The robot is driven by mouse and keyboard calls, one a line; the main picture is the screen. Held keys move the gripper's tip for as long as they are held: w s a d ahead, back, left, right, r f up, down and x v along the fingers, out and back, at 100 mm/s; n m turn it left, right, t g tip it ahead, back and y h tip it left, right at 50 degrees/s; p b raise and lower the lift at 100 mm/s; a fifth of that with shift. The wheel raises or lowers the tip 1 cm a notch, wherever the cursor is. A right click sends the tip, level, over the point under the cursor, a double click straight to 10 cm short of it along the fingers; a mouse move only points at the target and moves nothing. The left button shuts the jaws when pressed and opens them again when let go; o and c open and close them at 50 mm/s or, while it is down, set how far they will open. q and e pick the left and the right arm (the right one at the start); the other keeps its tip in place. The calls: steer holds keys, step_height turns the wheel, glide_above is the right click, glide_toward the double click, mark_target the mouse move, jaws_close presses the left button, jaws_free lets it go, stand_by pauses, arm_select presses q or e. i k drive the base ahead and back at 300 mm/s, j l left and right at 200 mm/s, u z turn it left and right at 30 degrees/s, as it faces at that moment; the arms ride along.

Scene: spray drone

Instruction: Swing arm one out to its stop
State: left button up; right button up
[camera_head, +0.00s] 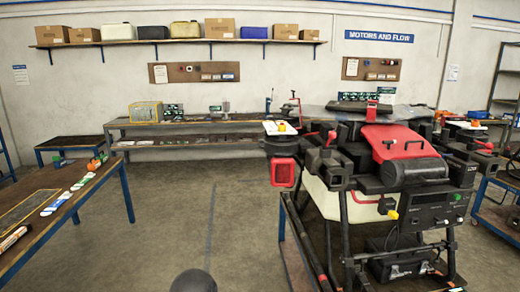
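The spray drone (420,172) stands at the right, a black body with a red cover (391,140) on top and a cream tank (345,203) below. It rests on a stand or bench. Dark arm parts and motor-like pieces crowd its upper left side, with a red boxed part (284,172) at the left end. More arm parts show at its right side. I cannot tell which arm is arm one, and no number is readable on them. Neither of my grippers shows in this view.
A workbench (30,220) with small tools and cards stands at the left. A long bench (200,123) runs along the back wall under a shelf (180,42) of boxes. Another bench (497,225) is at the far right. The floor (170,220) between left bench and drone is clear.

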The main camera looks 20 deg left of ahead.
mark_target(281, 158)
steer(key=z, duration=0.45)
steer(key=j+z, duration=0.15)
steer(key=z, duration=0.7)
steer(key=j, duration=0.7)
steer(key=i+j, duration=0.15)
steer(key=j, duration=1.25)
steer(key=i+j, duration=0.15)
steer(key=j, duration=0.55)
